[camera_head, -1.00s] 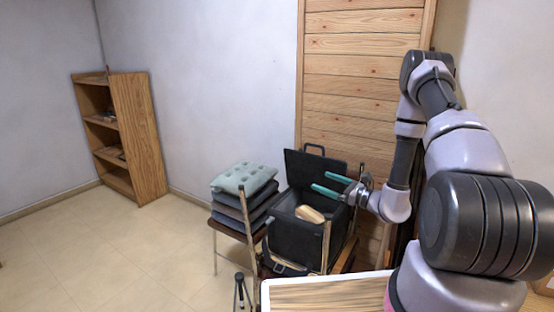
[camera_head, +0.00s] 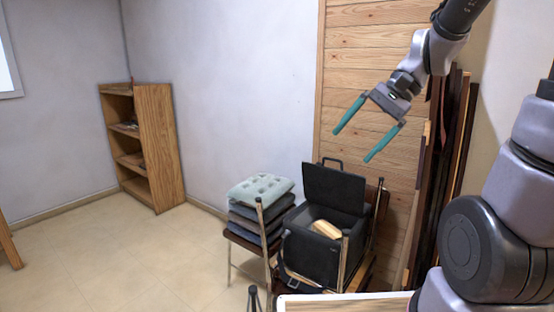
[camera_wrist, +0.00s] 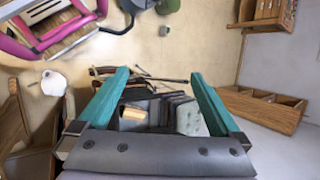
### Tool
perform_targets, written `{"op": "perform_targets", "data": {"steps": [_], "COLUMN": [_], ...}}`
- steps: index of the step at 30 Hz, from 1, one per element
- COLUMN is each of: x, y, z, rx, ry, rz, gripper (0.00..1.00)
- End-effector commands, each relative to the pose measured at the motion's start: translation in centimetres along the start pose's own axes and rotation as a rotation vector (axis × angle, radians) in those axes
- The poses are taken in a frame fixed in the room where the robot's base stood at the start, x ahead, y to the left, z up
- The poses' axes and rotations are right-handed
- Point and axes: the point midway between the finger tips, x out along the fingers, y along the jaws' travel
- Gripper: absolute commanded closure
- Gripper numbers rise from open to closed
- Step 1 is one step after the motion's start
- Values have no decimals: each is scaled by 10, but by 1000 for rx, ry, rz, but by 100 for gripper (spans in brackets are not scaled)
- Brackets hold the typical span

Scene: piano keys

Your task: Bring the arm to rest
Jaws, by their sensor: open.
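My gripper (camera_head: 367,128) is raised in the head view, with its two teal fingers spread wide and nothing between them. It hangs in front of the wooden plank panel, above and apart from the open black case (camera_head: 317,250). My arm reaches it from the upper right of the head view. In the wrist view my gripper (camera_wrist: 163,78) also shows open and empty, with the case area and cushions below it.
A chair with stacked cushions (camera_head: 261,188) stands beside the case, which holds a tan block (camera_head: 325,229). Dark boards (camera_head: 460,150) lean at the right. A wooden shelf (camera_head: 157,145) stands at the back left. A white-rimmed table (camera_head: 345,303) is at the bottom.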

Motion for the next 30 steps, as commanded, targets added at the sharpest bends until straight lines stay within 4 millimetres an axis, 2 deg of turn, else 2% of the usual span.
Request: {"op": "perform_targets", "data": {"steps": [3,9,15,19,30], "x": [-28,-75,-107,-113,-114], "y": [10,24,30,31,31], "z": [14,28,37,39,39], "rx": [-120,-282,-373,-391,-391], "ry": [172,458,640,679,681], "rz": [62,127,143,146,146], "gripper": [0,0,0,0,0]}}
